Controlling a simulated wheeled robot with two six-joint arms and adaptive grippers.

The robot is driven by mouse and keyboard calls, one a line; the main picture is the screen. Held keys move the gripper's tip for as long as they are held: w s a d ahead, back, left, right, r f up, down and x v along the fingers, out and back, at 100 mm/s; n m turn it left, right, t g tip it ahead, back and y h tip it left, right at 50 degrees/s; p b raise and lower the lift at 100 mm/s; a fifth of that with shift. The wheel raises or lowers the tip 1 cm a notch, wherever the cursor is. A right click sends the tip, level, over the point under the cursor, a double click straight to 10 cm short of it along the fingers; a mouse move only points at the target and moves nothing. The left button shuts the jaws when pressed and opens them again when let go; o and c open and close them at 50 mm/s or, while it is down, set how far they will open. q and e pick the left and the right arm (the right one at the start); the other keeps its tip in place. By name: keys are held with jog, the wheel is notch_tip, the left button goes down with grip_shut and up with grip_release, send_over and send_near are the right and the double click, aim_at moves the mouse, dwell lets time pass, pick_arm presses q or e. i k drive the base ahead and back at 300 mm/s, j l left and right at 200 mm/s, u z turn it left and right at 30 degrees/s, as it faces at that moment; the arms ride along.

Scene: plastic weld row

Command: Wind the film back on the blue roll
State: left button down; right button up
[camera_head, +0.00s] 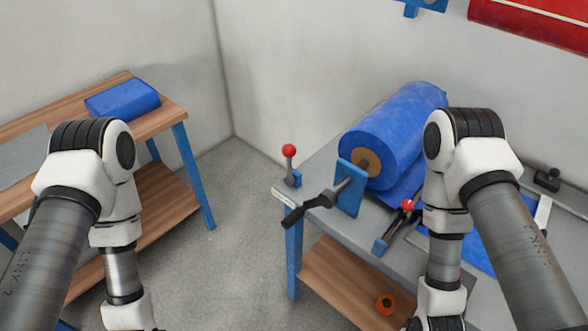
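The blue roll (385,133) lies on its side at the back of the grey-topped table, with a brown core (367,162) at its near end. Blue film (478,252) lies flat on the table to the right of the roll, partly hidden by my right arm. A crank with a dark handle (303,210) sits at a blue plate (351,188) in front of the roll's near end. Both my arms reach down past the bottom of the picture. My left gripper is out of view. My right gripper is also out of view, below the bottom edge.
A lever with a red knob (289,151) stands at the table's left corner, and a second red knob (407,205) sits near my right arm. A wooden bench (150,122) with a blue block (122,99) stands left. Bare floor (235,235) lies between.

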aim_at(328, 198)
jog(key=k+z, duration=0.2)
jog(key=z, duration=0.25)
jog(key=k+l+z, duration=0.1)
jog(key=z, duration=0.4)
jog(key=k+l+z, duration=0.2)
jog(key=z, duration=0.25)
jog(key=i+j+z, duration=0.15)
jog(key=j+z, duration=0.15)
jog(key=j, duration=1.2)
jog(key=j+z, duration=0.3)
jog(key=j, duration=1.25)
